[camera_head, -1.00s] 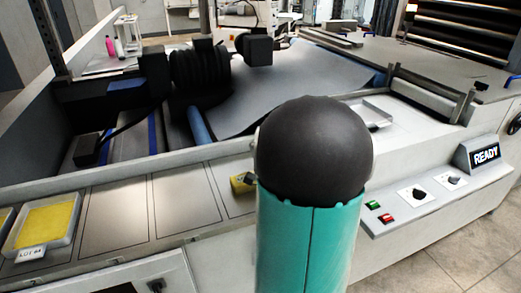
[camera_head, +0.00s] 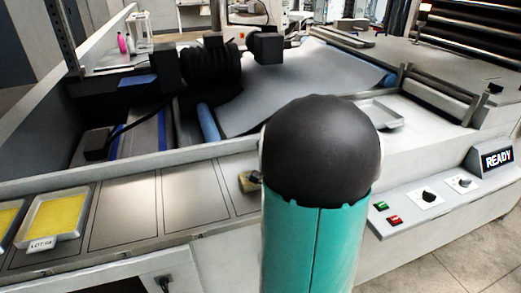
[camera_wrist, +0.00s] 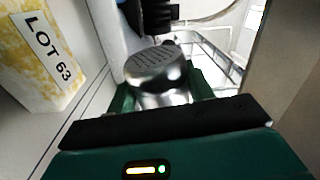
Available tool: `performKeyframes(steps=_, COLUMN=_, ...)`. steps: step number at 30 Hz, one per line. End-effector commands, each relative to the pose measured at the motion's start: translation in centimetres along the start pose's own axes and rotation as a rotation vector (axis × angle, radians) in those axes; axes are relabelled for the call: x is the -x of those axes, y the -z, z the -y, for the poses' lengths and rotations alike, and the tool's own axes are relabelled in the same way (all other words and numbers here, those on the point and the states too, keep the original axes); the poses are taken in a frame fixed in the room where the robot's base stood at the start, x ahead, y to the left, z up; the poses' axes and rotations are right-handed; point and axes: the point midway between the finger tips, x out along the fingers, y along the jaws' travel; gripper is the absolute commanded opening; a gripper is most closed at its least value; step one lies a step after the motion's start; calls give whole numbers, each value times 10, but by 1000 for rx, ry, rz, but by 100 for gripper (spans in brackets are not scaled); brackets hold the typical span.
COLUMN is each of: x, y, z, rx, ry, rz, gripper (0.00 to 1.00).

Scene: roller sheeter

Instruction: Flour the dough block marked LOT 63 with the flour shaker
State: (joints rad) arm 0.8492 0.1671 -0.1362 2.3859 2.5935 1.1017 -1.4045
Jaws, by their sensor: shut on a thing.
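The dough block marked LOT 63 (camera_wrist: 38,55) is at the upper left of the wrist view, pale with mottled yellow patches and a white label. My gripper (camera_wrist: 162,92) is shut on the flour shaker (camera_wrist: 156,68), a shiny metal vessel with a perforated top. The shaker is to the right of the block in that view, apart from it. In the head view my dark and teal arm hides the gripper and shaker.
A tray (camera_head: 43,240) of yellow dough, its label apparently LOT 64, sits at the left of the counter. Bare panels (camera_head: 125,215) lie between it and my arm. Machine rollers and a grey sheet (camera_head: 285,95) lie behind. A control panel (camera_head: 430,197) reading READY is at right.

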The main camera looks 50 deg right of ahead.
Motion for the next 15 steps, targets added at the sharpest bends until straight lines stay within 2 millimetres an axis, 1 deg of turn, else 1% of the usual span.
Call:
performKeyframes(steps=1, x=0, y=5, z=0, rx=1, ry=1, rz=-1, gripper=24)
performKeyframes(steps=3, x=0, y=8, z=-1, rx=2, ry=1, rz=0, gripper=24)
performKeyframes(steps=10, x=0, y=8, z=-1, rx=1, ry=1, rz=1, gripper=24)
performKeyframes(steps=13, x=0, y=4, z=0, rx=1, ry=2, rz=3, gripper=24)
performKeyframes(steps=15, x=0, y=-4, z=1, rx=-1, ry=2, rz=4, gripper=24)
